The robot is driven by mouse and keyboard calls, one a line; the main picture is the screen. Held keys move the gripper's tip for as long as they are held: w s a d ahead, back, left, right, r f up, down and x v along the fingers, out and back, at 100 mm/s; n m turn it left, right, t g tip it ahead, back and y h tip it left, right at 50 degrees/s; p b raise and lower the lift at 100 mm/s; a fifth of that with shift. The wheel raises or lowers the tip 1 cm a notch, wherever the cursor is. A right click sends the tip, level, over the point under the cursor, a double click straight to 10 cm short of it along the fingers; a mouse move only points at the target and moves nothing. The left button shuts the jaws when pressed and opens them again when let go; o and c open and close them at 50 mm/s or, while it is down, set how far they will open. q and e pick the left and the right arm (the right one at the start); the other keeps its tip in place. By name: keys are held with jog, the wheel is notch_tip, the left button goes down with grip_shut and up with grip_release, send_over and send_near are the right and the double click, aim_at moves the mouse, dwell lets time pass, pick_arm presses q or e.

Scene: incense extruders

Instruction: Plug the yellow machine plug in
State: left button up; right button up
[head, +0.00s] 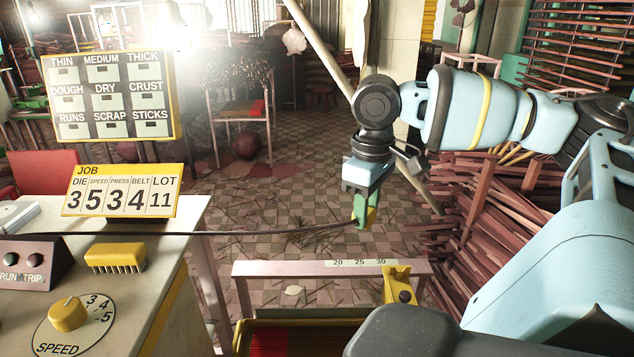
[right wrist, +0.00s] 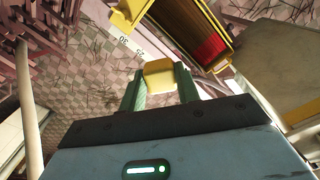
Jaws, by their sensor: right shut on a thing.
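The yellow plug (head: 371,216) is between the green fingers of my right gripper (head: 364,206), which is shut on it. A dark cable (head: 285,234) runs from the left over the machine top to the plug. The plug hangs in the air above the tiled floor, beyond the rail with the number scale. In the right wrist view the plug (right wrist: 159,76) is a yellow block between the fingertips of my right gripper (right wrist: 160,84). I cannot make out a socket in either view. My left gripper is not in view.
A machine top (head: 170,240) at left carries a JOB card (head: 122,192), a yellow comb-like block (head: 115,257) and a SPEED knob (head: 67,314). A rail (head: 290,268) with a yellow bracket (head: 398,283) crosses below the gripper. Stacked sticks (head: 480,215) stand at right.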

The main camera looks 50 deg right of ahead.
jog(key=shift+s+a+f+m, duration=0.2)
jog(key=shift+f, duration=0.7)
jog(key=shift+s+a+f+m, duration=0.15)
jog(key=shift+f+m, duration=0.05)
jog(key=shift+f, duration=0.65)
jog(key=w+a+f, duration=0.2)
jog(key=a+f, duration=0.8)
jog(key=a, duration=0.3)
jog(key=w+a, duration=0.1)
jog(key=a, duration=1.1)
jog(key=shift+a+f, duration=0.1)
jog(key=shift+a, duration=0.1)
